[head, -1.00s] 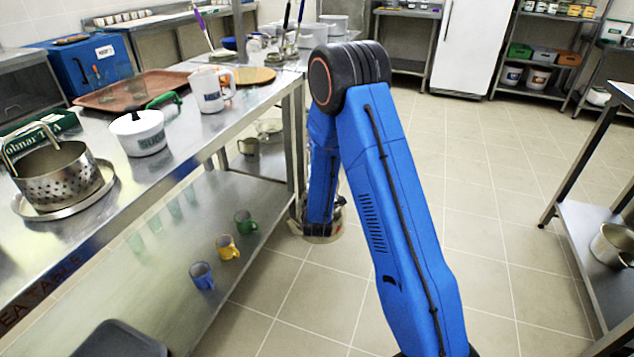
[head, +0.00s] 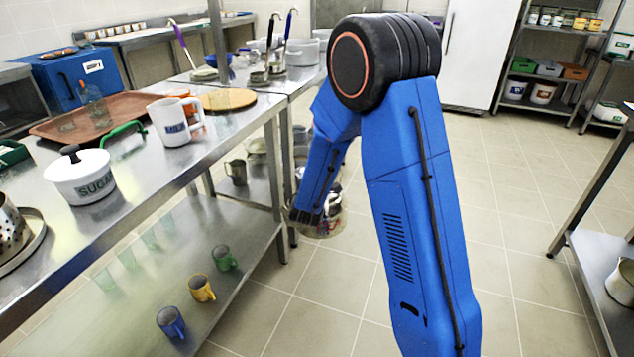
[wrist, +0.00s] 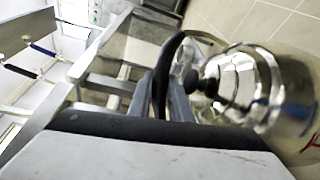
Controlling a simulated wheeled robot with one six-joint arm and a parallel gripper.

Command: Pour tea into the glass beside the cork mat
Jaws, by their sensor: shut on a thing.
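My gripper (wrist: 180,85) is shut on the dark handle of a shiny metal teapot (wrist: 245,85). The teapot has a black lid knob and fills the right of the wrist view. In the head view the teapot (head: 328,222) shows beside the table end, partly hidden by my blue arm, over the floor. The round cork mat (head: 228,99) lies on the metal table. I cannot make out a clear glass right beside the mat.
The white mug (head: 174,122), a sugar pot (head: 80,178) and a brown tray (head: 118,112) with a bottle (head: 95,106) stand on the table. Several coloured mugs are on its lower shelf (head: 140,270). Another rack (head: 600,275) stands right. Floor between is clear.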

